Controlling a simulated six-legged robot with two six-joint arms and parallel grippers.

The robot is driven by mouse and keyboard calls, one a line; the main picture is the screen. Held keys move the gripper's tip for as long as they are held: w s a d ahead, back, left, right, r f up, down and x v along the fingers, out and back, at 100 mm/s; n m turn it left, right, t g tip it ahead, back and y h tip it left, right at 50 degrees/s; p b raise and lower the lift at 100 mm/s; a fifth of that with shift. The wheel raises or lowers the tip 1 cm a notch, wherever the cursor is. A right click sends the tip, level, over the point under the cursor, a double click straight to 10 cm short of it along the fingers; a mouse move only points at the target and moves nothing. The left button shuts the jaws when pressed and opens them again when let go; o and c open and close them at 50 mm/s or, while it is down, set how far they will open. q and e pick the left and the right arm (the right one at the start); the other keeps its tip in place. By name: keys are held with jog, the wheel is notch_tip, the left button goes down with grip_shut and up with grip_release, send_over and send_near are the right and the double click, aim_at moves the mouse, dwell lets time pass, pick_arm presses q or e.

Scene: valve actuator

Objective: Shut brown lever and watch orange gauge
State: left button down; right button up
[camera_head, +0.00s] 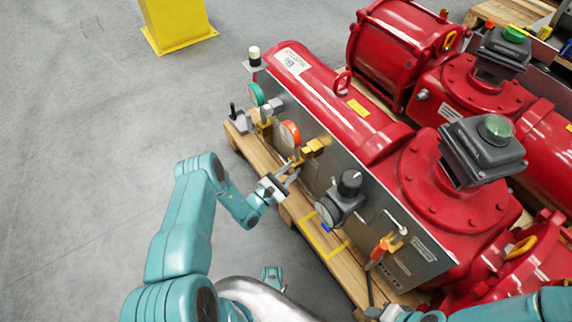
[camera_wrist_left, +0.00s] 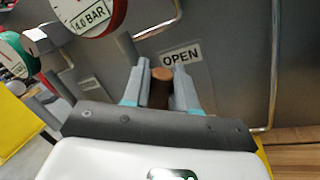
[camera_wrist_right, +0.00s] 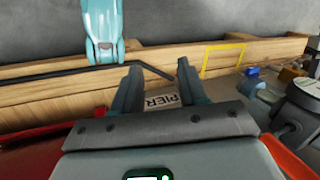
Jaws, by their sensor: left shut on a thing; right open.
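The orange gauge (camera_head: 290,133) is on the grey panel of the nearer red actuator. In the left wrist view, a gauge with an orange-red rim (camera_wrist_left: 88,12) reads "4.0 BAR". My left gripper (camera_head: 289,175) is at the panel below this gauge. The left wrist view shows its fingers (camera_wrist_left: 161,66) shut on the brown lever (camera_wrist_left: 161,74), whose round end shows between them, beside an "OPEN" label (camera_wrist_left: 181,55). The rest of the lever is hidden by the gripper. My right gripper (camera_wrist_right: 157,68) is open and empty, low near the pallet's edge.
A green gauge (camera_head: 256,94) and a black-knobbed regulator (camera_head: 342,198) flank the orange gauge. An orange handle (camera_head: 380,249) is on the panel's right end. The actuator stands on a wooden pallet (camera_head: 252,148). A yellow post (camera_head: 178,25) stands at the back; the floor at left is clear.

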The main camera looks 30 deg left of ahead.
pick_arm(q)
jog(key=s+d+f+m+h+b, duration=0.1)
jog(key=d+f+m+h+b, duration=0.3)
jog(key=m, duration=1)
jog(key=shift+s+f+h+b, duration=0.4)
jog(key=shift+f+b, duration=0.95)
jog(key=shift+f, duration=0.95)
pick_arm(e)
notch_tip(320, 180, down, 7)
jog(key=w+d, duration=0.1)
jog(key=w, duration=0.1)
jog(key=shift+d+r+t, duration=0.2)
jog(key=shift+d+t, duration=0.2)
pick_arm(q)
jog(key=c, duration=1)
grip_release()
jog(key=shift+w, duration=0.1)
jog(key=shift+c, duration=0.2)
jog(key=shift+f, duration=0.1)
pick_arm(e)
jog(key=shift+s+f, duration=0.1)
jog(key=shift+f, duration=0.05)
